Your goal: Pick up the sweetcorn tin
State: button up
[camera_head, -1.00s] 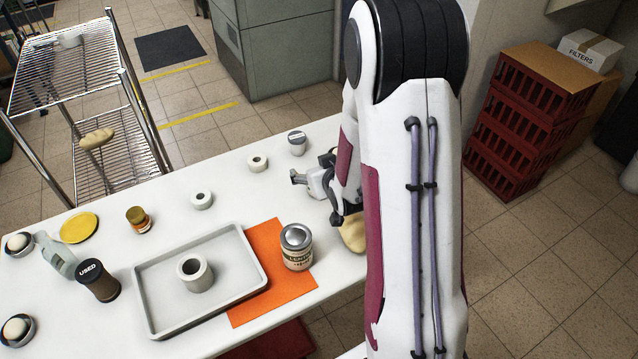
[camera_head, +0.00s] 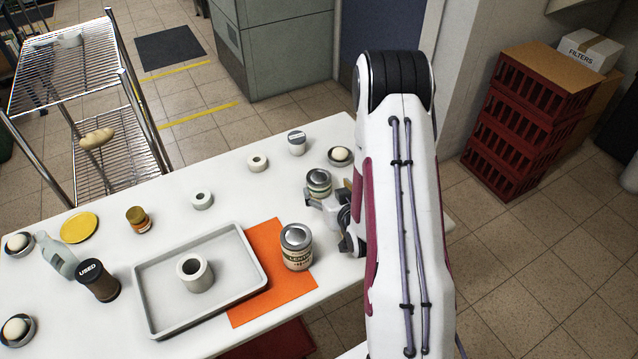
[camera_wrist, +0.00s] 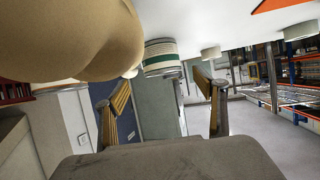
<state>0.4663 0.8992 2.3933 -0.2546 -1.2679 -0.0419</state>
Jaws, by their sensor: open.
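A tin with a silver lid (camera_head: 318,181) stands upright at the right part of the table. My gripper (camera_head: 325,202) is open and empty, just on the near side of this tin. In the wrist view, a tin with a white and green label (camera_wrist: 161,58) shows beyond and between my spread fingers (camera_wrist: 164,98), seemingly the same one. I cannot read its label, so I cannot tell if it is the sweetcorn tin. Another silver-lidded tin with a cream label (camera_head: 296,248) stands on the orange mat (camera_head: 272,303); its lettering is unclear.
A large tan rounded object (camera_wrist: 70,40) is close to the wrist camera. A dish with a white ball (camera_head: 340,156) and a grey-lidded jar (camera_head: 297,142) stand beyond the tin. A grey tray (camera_head: 160,325) holds a ring-shaped pot (camera_head: 196,275). Free table lies left of my gripper.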

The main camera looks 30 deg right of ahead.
aim_at(322, 183)
jog(key=shift+x, duration=1.3)
jog(key=shift+w, duration=0.1)
jog(key=shift+x, duration=2.55)
jog(key=shift+a, duration=0.15)
jog(key=c, duration=1.5)
jog(key=shift+r, duration=0.15)
jog(key=shift+r, duration=4.9)
